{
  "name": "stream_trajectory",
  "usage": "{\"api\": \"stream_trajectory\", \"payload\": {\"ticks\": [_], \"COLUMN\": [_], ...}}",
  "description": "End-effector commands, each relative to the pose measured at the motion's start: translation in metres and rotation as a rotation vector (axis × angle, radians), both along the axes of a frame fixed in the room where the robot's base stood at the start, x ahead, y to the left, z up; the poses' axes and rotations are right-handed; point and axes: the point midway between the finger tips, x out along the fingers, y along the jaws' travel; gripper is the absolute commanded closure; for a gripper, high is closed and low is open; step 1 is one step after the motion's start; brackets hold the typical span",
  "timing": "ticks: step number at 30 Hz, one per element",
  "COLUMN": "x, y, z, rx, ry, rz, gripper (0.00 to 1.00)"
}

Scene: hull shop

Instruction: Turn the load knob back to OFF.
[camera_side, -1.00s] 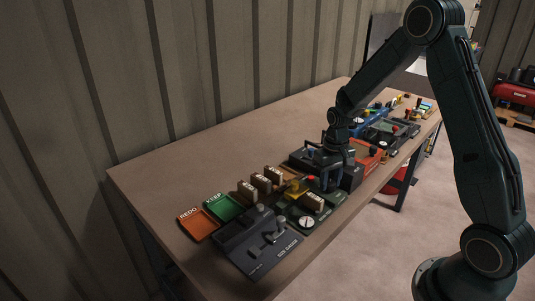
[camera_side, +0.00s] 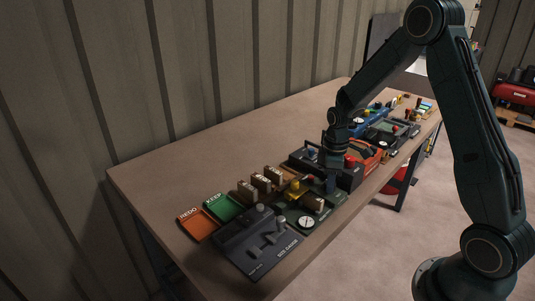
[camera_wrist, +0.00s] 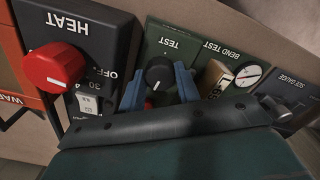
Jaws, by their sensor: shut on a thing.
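A black round knob (camera_wrist: 159,72) with a pale pointer mark stands on the green TEST panel (camera_wrist: 172,36) in the wrist view. I take it for the load knob; its scale and any OFF mark are hidden. My gripper (camera_wrist: 160,86) has a blue finger on each side of this knob and is shut on it. In the side view my gripper (camera_side: 331,184) points down at the green panel, and the knob is hidden behind the fingers.
Left of the knob in the wrist view is a black HEAT panel (camera_wrist: 95,25) with a red knob (camera_wrist: 54,68). To the right are a white dial (camera_wrist: 248,76) and a dark gauge block (camera_wrist: 290,95). Green (camera_side: 224,207) and orange (camera_side: 197,224) trays lie at the table's near left.

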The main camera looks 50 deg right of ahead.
Motion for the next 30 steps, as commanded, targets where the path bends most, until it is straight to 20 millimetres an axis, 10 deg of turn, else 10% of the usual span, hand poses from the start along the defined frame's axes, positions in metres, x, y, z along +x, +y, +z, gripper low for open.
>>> {"api": "stream_trajectory", "payload": {"ticks": [27, 28, 30], "x": [0.0006, 0.0006, 0.0006], "y": [-0.0001, -0.0001, -0.0001], "z": [0.0005, 0.0005, 0.0004], "rx": [-0.001, -0.001, -0.001], "ry": [-0.002, -0.002, -0.002], "rz": [0.254, 0.254, 0.253], "gripper": [0.91, 0.66, 0.52]}}
